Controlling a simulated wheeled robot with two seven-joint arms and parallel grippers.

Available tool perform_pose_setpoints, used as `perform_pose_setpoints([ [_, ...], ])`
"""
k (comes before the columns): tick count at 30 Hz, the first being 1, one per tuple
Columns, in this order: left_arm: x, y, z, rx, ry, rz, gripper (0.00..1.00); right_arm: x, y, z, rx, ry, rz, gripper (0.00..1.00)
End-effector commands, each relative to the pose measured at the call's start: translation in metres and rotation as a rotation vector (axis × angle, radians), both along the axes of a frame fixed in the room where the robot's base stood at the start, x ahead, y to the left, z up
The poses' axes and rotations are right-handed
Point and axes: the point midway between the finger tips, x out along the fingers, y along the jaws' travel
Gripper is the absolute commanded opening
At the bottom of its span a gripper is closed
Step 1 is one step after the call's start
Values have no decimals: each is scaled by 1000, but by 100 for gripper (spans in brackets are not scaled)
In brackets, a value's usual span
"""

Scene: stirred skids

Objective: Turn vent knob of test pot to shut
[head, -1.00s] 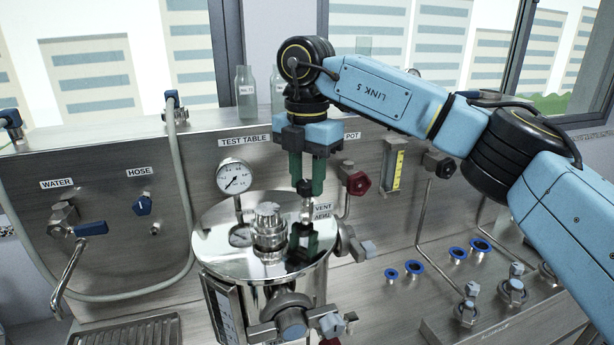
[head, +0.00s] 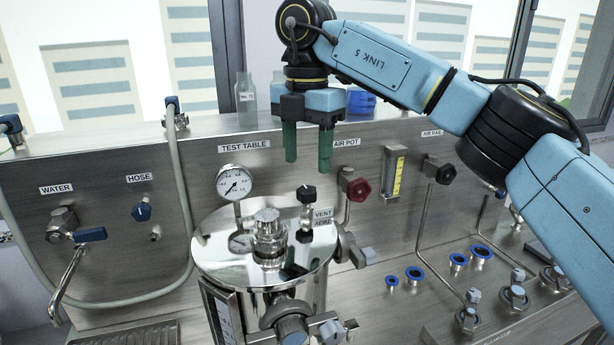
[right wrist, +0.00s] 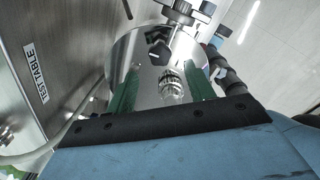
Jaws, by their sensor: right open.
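The test pot (head: 215,240) is a shiny steel vessel with a mirror-like lid. Its vent knob (head: 306,194) is small and black, on a thin steel stem at the lid's right rear, beside a VENT label (head: 322,213). My right gripper (head: 307,166) points down with green fingers apart and empty, a little above the vent knob and clear of it. In the right wrist view the black knob (right wrist: 159,50) shows beyond the open fingers (right wrist: 165,95), with the steel lid behind it. My left gripper is not in view.
A pressure gauge (head: 234,182) stands behind the pot. A red valve knob (head: 358,189) is just right of the vent. A glass bottle (head: 246,100) stands on the ledge. A grey hose (head: 183,190) hangs left. Blue rings (head: 414,273) line the right deck.

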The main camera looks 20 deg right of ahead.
Motion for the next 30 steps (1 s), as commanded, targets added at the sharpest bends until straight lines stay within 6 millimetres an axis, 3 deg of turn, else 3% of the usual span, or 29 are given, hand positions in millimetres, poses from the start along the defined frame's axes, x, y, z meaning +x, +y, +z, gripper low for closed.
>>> perform_pose_setpoints([
  [6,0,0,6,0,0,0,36,0,1,50,-1,-4,-2,53],
  [12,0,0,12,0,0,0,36,0,0,73,0,-1,-1,53],
  [30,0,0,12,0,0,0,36,0,0,76,0,0,-1,53],
])
